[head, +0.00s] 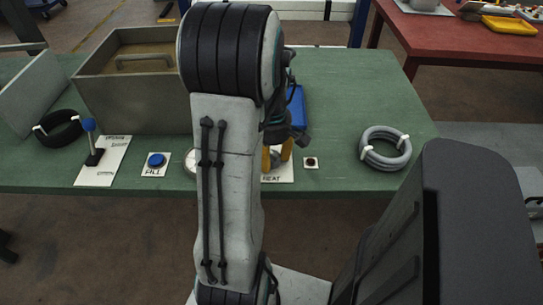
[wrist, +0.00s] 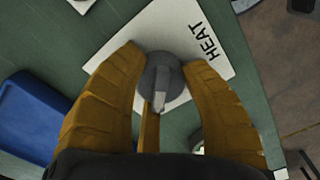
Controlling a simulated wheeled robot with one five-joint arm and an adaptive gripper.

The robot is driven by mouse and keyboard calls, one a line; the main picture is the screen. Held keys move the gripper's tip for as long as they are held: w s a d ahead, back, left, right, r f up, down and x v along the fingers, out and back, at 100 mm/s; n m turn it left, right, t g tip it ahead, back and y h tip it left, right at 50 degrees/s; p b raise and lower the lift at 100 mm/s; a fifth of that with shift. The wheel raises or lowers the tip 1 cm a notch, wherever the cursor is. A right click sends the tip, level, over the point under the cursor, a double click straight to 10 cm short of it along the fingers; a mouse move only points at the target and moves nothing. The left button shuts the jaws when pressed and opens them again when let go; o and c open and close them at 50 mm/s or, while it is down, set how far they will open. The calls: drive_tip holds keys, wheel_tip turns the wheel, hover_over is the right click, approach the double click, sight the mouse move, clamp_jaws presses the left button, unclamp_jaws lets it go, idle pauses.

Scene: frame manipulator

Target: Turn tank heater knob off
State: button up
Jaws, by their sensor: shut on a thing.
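The tank heater knob (wrist: 161,78) is a round grey dial with a raised ridge bar, on a white plate (wrist: 188,22) marked HEAT in the wrist view. The ridge points toward the bottom of that view. My gripper (wrist: 158,70) has its yellow fingers on both sides of the knob, shut on it. In the head view, my gripper (head: 277,158) is down at the HEAT plate (head: 284,174) near the bench's front edge. My arm hides part of the plate there, and the fingers mostly hide the knob.
The green bench (head: 335,105) holds a grey open tank (head: 125,100), a blue FILL button (head: 156,160), a blue-topped lever (head: 92,138), and a blue object (head: 297,108) behind my gripper. A small dark indicator (head: 311,162) and a grey hose coil (head: 384,148) lie to the right.

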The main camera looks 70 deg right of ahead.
drive_tip(key=shift+a+f, duration=0.1)
drive_tip(key=shift+a, duration=0.05)
idle(0.3)
drive_tip(key=o, duration=1.2)
wheel_tip(320, 180, up, 12)
idle(0.6)
